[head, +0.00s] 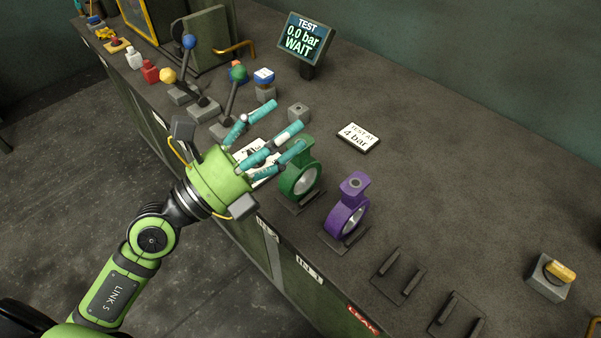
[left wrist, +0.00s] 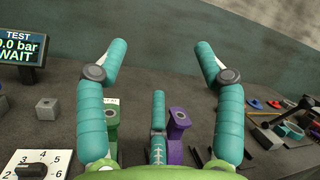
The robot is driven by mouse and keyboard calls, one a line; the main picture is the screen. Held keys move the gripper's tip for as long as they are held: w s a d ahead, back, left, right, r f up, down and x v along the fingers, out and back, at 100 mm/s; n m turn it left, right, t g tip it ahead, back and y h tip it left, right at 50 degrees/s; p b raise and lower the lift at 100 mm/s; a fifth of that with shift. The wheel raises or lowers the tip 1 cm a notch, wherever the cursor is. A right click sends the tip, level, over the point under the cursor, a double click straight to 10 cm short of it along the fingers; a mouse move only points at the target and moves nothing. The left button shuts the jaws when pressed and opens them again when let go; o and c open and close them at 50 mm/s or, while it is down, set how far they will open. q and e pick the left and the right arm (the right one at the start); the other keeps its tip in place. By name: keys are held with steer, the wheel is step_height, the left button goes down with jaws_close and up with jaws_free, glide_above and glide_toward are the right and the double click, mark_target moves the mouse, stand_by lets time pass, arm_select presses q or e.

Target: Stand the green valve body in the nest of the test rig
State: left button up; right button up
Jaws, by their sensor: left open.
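The green valve body (head: 300,180) stands upright on a dark holder near the bench's front edge, its ring opening visible. My left gripper (head: 284,128) is open, its three teal fingers spread over the bench beside and partly in front of the green body's top. I cannot tell if a finger touches it. In the left wrist view a little of the green body (left wrist: 112,112) shows beside the left finger, mostly hidden. The left gripper (left wrist: 160,62) holds nothing there. The test display (head: 305,38) reads "TEST 0.0 bar WAIT". I cannot clearly make out the nest. My right gripper is not in view.
A purple valve body (head: 346,208) stands close to the right of the green one. Two empty holders (head: 398,276) lie further right. Levers with coloured knobs (head: 189,42) stand left of the gripper. A "TEST AT 4 bar" card (head: 357,137) lies behind. The bench's back right is clear.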

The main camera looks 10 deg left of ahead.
mark_target(293, 165)
arm_select(q)
steer(key=w+a+f+m+g+y, duration=0.2)
steer(key=f+m+y, duration=0.15)
steer(key=f, duration=0.25)
steer(key=w+a+f+m+g+y, duration=0.2)
steer(key=f+m+y, duration=0.15)
steer(key=f, duration=0.25)
steer(key=shift+n, duration=0.3)
steer(key=p+x, duration=0.1)
steer(key=x, duration=0.1)
steer(key=p+x, duration=0.1)
steer(key=x, duration=0.2)
steer(key=shift+d+p, duration=0.3)
steer(key=shift+w+d+f, duration=0.25)
steer(key=shift+w, duration=0.05)
jaws_close()
steer(key=shift+w+r, duration=0.15)
steer(key=shift+r, duration=0.25)
